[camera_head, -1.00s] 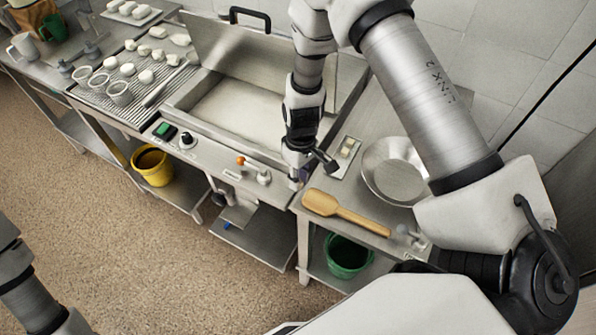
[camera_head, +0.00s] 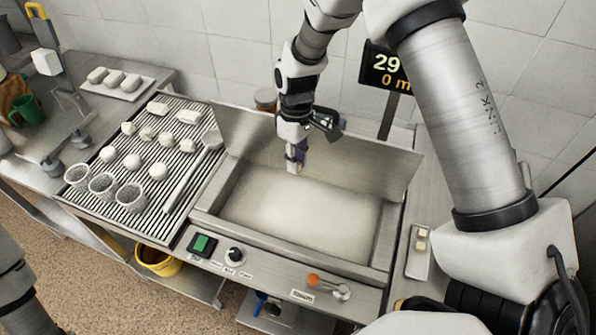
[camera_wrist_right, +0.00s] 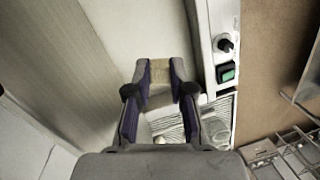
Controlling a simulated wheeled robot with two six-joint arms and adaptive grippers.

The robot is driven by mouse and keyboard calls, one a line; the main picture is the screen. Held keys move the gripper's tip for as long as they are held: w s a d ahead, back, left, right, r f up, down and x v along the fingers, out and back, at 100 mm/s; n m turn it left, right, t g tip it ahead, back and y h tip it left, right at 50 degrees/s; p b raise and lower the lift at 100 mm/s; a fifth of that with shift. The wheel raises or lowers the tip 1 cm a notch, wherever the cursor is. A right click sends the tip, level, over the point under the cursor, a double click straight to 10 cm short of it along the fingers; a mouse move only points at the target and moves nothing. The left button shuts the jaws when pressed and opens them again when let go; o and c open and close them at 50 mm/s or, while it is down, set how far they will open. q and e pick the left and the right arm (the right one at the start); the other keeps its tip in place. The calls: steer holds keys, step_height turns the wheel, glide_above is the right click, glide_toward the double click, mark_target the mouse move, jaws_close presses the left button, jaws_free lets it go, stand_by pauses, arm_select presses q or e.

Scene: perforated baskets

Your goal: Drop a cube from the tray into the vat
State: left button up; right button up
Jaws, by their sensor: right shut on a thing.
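The vat (camera_head: 386,243) is a wide steel basin holding pale, cloudy liquid, in the middle of the head view. My right gripper (camera_head: 297,160) hangs over the vat's back part, pointing down. It is shut on a small pale cube (camera_head: 293,169). In the right wrist view, the pale-yellow cube (camera_wrist_right: 160,72) sits between the purple fingertips, with the pale vat liquid (camera_wrist_right: 128,30) behind it. The small tray (camera_head: 418,269) lies on the counter right of the vat, with pale cubes on it. My left gripper is out of view; only part of its arm shows.
A ribbed drain board (camera_head: 190,160) left of the vat carries perforated baskets (camera_head: 131,196), white pieces and a long ladle (camera_head: 192,172). A raised steel lid (camera_head: 360,155) stands behind the vat. A display (camera_head: 385,72) stands further back. The front panel has a green switch (camera_head: 202,244).

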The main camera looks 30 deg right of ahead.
steer(key=shift+s+d+r, duration=0.1)
steer(key=shift+d+r, duration=0.05)
steer(key=shift+r, duration=0.25)
steer(key=shift+s+d+f, duration=0.1)
steer(key=shift+s, duration=0.1)
arm_select(q)
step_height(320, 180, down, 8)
steer(key=b, duration=0.8)
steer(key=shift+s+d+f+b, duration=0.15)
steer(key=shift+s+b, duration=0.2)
arm_select(e)
step_height(320, 180, down, 10)
steer(key=shift+r, duration=0.25)
steer(key=shift+w, duration=0.15)
steer(key=o, duration=0.8)
